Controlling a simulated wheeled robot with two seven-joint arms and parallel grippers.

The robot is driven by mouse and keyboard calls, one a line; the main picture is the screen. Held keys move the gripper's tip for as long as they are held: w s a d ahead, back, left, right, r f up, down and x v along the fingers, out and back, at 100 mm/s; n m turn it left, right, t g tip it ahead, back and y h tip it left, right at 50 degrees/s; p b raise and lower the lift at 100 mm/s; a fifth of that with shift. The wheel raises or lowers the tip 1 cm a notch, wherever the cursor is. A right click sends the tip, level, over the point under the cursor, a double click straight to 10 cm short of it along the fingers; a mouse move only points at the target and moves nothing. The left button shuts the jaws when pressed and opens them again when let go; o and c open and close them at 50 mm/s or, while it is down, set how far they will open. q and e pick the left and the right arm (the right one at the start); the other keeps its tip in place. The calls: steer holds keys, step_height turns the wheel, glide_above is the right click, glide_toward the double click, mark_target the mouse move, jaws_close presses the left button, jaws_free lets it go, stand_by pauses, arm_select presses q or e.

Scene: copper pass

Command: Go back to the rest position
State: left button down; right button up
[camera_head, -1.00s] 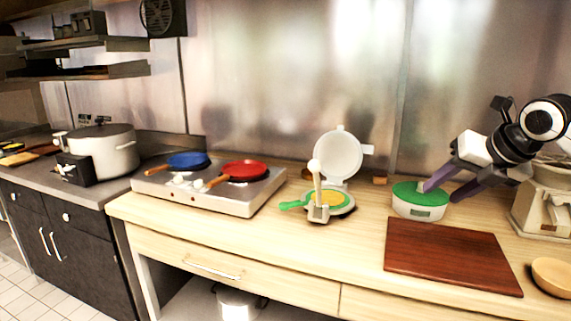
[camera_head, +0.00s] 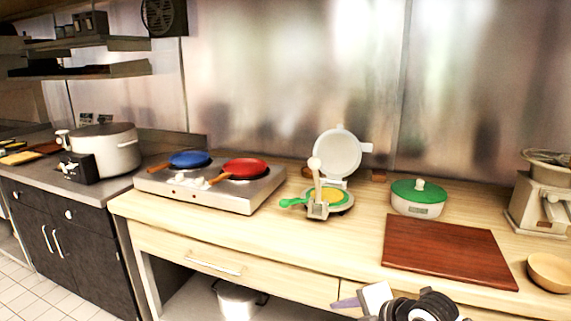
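My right gripper (camera_head: 347,302) is low at the bottom edge of the view, in front of the counter's drawer front, pointing left. One purple finger shows; the other finger is hidden or cut off, so I cannot tell whether it is open or shut. No object shows at the visible finger. My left gripper is not in view. A white pot with a green lid (camera_head: 417,191) stands on the wooden counter, apart from my gripper.
A dark red cutting board (camera_head: 447,256), wooden bowl (camera_head: 550,271) and scale-like appliance (camera_head: 541,200) are at the right. An open round press (camera_head: 338,155) stands mid-counter. A two-burner hob (camera_head: 232,198) carries blue (camera_head: 189,159) and red (camera_head: 245,168) pans.

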steer(key=s+a+f+m, duration=0.4)
steer(key=s+f+m, duration=0.85)
steer(key=s, duration=0.25)
steer(key=s+d+f+m+h, duration=0.1)
steer(key=s+d+f+m, duration=0.1)
steer(key=s, duration=0.3)
steer(key=s+d+f+m+h, duration=0.1)
steer(key=s+d+f+m, duration=0.1)
steer(key=s+d+m, duration=0.1)
steer(key=s+d+f+m+t, duration=0.1)
steer(key=s+d+f+m, duration=0.1)
steer(key=s+m, duration=0.2)
steer(key=s, duration=0.3)
steer(key=shift+s+d+f+h, duration=0.25)
steer(key=shift+s+f+h, duration=0.1)
steer(key=shift+h, duration=0.05)
